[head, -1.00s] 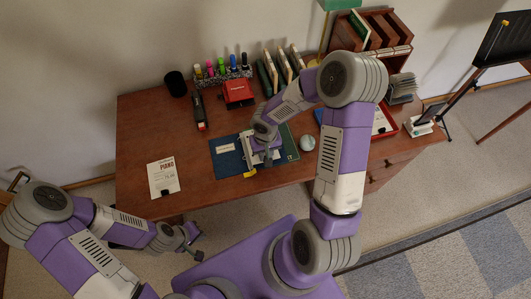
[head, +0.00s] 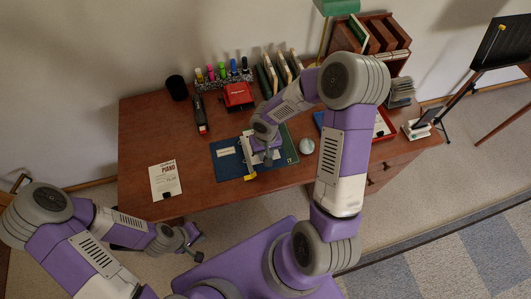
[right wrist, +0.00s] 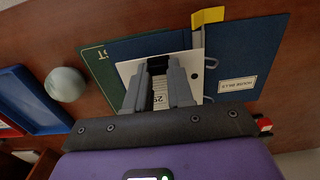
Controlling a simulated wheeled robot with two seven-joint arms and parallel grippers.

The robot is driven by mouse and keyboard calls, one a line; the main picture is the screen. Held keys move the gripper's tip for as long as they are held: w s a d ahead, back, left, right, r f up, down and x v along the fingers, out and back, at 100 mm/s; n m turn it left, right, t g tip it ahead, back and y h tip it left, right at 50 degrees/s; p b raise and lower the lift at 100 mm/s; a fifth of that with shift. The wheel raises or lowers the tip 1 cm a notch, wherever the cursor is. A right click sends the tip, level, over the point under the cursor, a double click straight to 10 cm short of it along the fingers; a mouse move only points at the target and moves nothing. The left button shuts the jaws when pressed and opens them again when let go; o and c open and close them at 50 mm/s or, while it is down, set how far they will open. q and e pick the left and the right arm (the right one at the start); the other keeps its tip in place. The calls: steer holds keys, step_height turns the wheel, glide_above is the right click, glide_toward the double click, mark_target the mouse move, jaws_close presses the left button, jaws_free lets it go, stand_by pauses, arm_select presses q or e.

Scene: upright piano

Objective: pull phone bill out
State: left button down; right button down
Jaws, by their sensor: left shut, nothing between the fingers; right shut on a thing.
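A blue binder (head: 229,164) labelled "HOUSE BILLS" lies on the desk near its front edge; it also shows in the right wrist view (right wrist: 250,55), with metal rings and a yellow tab. A white punched sheet (right wrist: 194,62) lies over the binder, beside the rings; its print is mostly hidden by my fingers. My right gripper (right wrist: 158,68) is shut on this sheet; in the head view the right gripper (head: 266,158) is over the binder, partly hidden by its own wrist. My left gripper (head: 194,246) is shut and empty, in front of the desk.
A green book or folder (head: 290,147) lies beside the binder, near a pale round object (head: 306,146). A "PIANO" flyer (head: 165,181) lies at the left front. A red box (head: 239,95), black stapler-like object (head: 200,115) and pen rack stand behind. The desk's left middle is clear.

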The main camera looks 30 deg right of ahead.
steer(key=shift+r+p, duration=2.4)
steer(key=shift+r, duration=1.4)
